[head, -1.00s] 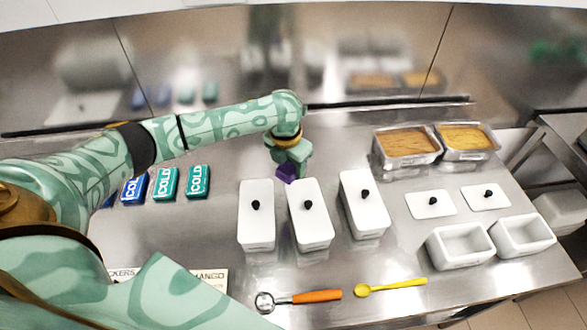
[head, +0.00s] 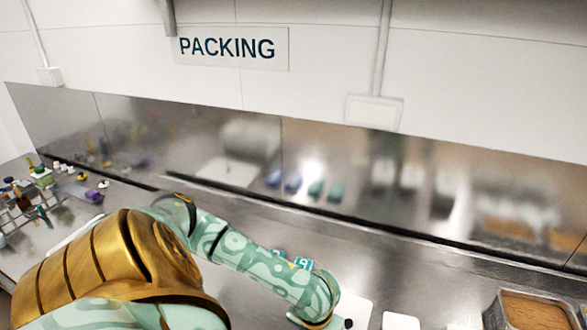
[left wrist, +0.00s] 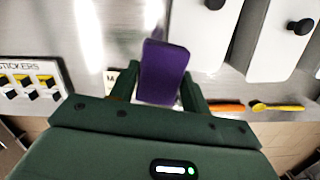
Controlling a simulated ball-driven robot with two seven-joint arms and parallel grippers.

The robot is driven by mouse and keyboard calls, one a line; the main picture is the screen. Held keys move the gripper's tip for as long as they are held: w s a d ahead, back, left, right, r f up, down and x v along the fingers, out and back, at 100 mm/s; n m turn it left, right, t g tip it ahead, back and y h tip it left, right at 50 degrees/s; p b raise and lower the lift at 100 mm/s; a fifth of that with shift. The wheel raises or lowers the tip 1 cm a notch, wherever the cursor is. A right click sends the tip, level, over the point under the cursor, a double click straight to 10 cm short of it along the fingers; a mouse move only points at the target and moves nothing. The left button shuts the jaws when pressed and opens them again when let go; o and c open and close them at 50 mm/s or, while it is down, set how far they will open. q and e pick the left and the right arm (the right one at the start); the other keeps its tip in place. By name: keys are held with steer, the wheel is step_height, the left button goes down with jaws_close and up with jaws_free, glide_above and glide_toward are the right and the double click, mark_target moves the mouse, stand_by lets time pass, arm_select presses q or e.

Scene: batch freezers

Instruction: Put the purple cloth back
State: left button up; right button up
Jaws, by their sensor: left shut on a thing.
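The purple cloth (left wrist: 163,75) shows in the left wrist view as a folded block, held upright between the fingers of my left gripper (left wrist: 158,82). The gripper is shut on it, above the steel counter (left wrist: 112,35). In the head view my left arm reaches to the bottom edge, and its gripper and the cloth are out of that view. A small purple thing (head: 93,196) lies on a counter at the far left of the head view; I cannot tell what it is. My right gripper is not in view.
White lidded tubs (left wrist: 258,38) stand near the cloth. A stickers holder (left wrist: 28,82) and a yellow spoon (left wrist: 278,107) lie on the counter. A metal pan with brown contents (head: 538,308) is at the lower right. Bottles (head: 22,198) crowd the far left.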

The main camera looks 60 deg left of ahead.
arm_select(q)
steer(key=s+r+n, duration=0.1)
steer(key=s+n, duration=0.1)
steer(key=s, duration=0.4)
steer(key=w+a+f, duration=0.2)
steer(key=a+f, duration=0.1)
steer(key=w+a+f+b, duration=0.1)
steer(key=w+a+f, duration=0.1)
steer(key=w+a, duration=0.1)
steer(key=w+a+f+b, duration=0.1)
steer(key=w+a+f, duration=0.1)
steer(key=a+f, duration=0.1)
steer(key=shift+w+a+f, duration=0.1)
steer(key=shift+a+f, duration=0.05)
steer(key=shift+a, duration=0.3)
steer(key=shift+w+a+f, duration=0.1)
steer(key=shift+a+f, duration=0.05)
steer(key=shift+a, duration=0.3)
steer(key=shift+a+f, duration=0.15)
steer(key=shift+w+a+f, duration=0.1)
steer(key=shift+a+f, duration=0.05)
steer(key=shift+f, duration=0.8)
steer(key=shift+w+a+f, duration=0.1)
steer(key=shift+f, duration=0.8)
